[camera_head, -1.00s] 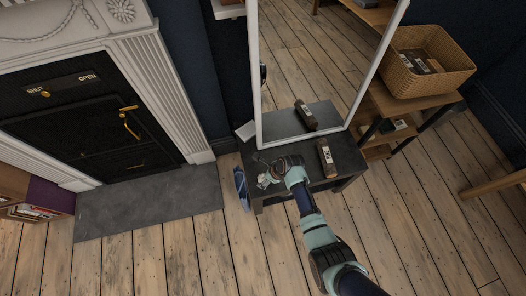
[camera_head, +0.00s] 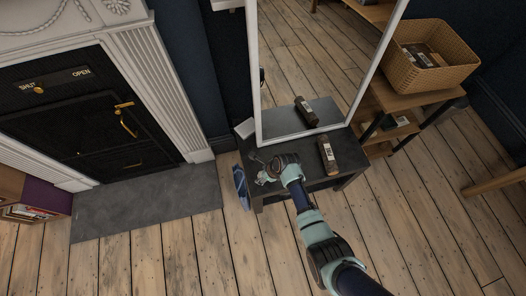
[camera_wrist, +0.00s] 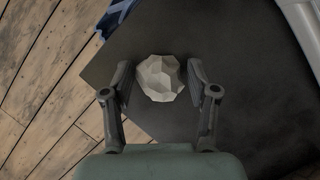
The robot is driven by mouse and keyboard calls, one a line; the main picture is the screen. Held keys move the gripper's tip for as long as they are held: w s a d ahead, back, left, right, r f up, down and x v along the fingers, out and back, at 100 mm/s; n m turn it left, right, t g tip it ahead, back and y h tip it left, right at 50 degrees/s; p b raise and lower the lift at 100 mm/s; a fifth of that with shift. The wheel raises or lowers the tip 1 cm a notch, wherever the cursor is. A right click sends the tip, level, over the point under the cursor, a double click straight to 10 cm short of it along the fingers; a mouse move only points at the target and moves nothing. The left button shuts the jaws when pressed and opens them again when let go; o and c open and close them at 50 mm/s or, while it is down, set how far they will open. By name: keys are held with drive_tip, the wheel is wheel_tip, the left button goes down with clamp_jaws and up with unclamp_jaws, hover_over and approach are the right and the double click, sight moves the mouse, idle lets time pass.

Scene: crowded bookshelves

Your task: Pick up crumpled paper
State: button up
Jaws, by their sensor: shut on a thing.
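The crumpled paper (camera_wrist: 160,79) is a pale, faceted ball in the wrist view. It is between the two fingers of my gripper (camera_wrist: 160,73), over the dark table top (camera_wrist: 245,75). My gripper is shut on it, with one finger on each side. In the head view my gripper (camera_head: 268,172) is low at the left part of the small dark table (camera_head: 318,180). The paper is small and partly covered by the gripper there. I cannot tell whether it still touches the table.
A brown bottle (camera_head: 328,155) lies on the table, right of my gripper. A framed mirror (camera_head: 258,80) stands behind. A blue item (camera_head: 241,188) is at the table's left side. A wicker basket (camera_head: 440,72) sits on a wooden shelf at right. Floor in front is clear.

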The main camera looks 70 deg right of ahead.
wheel_tip(320, 180, up, 20)
drive_tip(key=p, duration=1.1)
